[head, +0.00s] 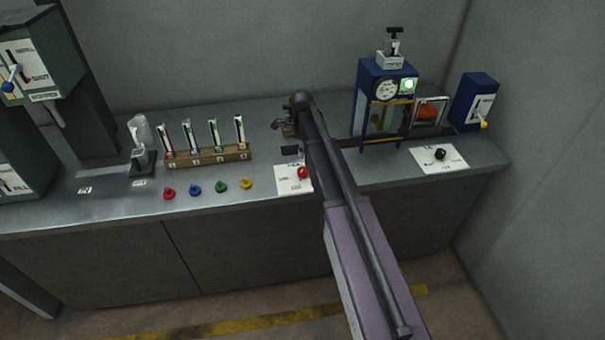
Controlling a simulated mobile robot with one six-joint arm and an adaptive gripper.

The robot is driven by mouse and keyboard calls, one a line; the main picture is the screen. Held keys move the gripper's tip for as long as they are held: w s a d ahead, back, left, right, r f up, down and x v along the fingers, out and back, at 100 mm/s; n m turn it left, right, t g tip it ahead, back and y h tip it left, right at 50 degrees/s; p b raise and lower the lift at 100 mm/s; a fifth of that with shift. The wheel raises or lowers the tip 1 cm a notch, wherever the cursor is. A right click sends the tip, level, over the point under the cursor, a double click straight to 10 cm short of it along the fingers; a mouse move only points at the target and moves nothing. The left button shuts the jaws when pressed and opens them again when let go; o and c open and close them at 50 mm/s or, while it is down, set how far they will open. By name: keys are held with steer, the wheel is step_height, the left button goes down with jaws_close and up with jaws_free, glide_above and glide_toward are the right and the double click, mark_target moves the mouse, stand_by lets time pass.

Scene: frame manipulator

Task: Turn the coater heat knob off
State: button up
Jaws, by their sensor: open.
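Two knobs on white label plates show in the head view, and the labels are too small to read, so I cannot tell which is the coater heat knob. A red knob (303,173) sits on a plate (288,186) at the counter's front, partly beside my arm. A black knob (440,154) sits on another plate (426,162) at the right, in front of the blue machine. My gripper (284,137) is small and partly hidden by my arm. It is open above the counter, behind and left of the red knob, apart from it.
A blue machine with a dial and green light (386,95) stands at the back right, beside a blue lever box (474,101). A wooden rack with several vials (206,157) and several coloured buttons (195,190) are left of my gripper. Green lever machines (33,68) stand far left.

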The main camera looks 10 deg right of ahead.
mark_target(302, 169)
steer(key=shift+f+b, duration=4.8)
steer(key=shift+f, duration=0.3)
steer(key=c, duration=1.1)
